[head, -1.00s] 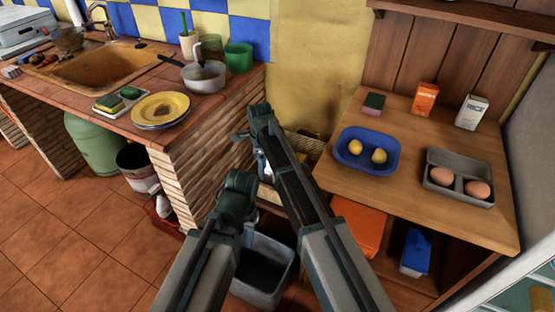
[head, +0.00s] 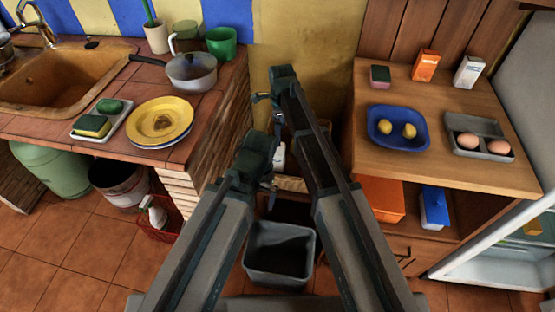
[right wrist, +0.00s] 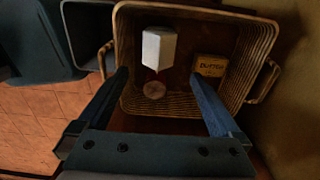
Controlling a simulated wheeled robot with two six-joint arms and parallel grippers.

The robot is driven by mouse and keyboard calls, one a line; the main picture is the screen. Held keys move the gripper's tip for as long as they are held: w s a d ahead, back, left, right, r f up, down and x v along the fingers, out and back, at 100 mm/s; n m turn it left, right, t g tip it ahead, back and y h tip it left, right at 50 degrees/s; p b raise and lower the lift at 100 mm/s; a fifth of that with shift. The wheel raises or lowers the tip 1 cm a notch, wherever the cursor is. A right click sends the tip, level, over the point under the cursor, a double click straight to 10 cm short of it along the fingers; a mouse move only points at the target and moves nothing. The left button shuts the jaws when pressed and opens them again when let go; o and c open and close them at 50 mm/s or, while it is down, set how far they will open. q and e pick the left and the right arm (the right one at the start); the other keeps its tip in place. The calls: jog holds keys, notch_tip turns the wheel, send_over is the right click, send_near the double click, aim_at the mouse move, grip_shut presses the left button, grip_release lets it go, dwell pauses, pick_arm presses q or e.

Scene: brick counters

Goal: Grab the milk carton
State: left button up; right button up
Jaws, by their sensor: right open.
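A white carton (right wrist: 159,47), which I take for the milk carton, stands in a brown wicker basket (right wrist: 128,60). In the head view, part of a white thing that looks like the carton (head: 278,158) shows low between my arms. My right gripper (right wrist: 160,78) is open, its fingers apart on either side of the basket's near part. The carton lies ahead of the fingertips, between their lines, and is not held. In the head view my arms cover most of the basket.
A yellow butter box (right wrist: 210,66) and a small round item (right wrist: 154,90) share the basket. A grey bin (head: 279,255) stands on the floor in front. The tiled sink counter (head: 205,95) is to the left and a wooden table (head: 440,105) to the right.

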aim_at(277, 155)
notch_tip(277, 155, down, 8)
jog(key=b, duration=0.7)
jog(key=shift+a, duration=0.1)
jog(key=f+b, duration=0.2)
jog(key=a+f+b, duration=0.1)
jog(key=f+b, duration=0.1)
jog(key=shift+f+b, duration=0.2)
jog(key=shift+b, duration=0.2)
jog(key=shift+f+b, duration=0.4)
jog(key=shift+f, duration=0.05)
jog(key=shift+r, duration=0.1)
grip_shut()
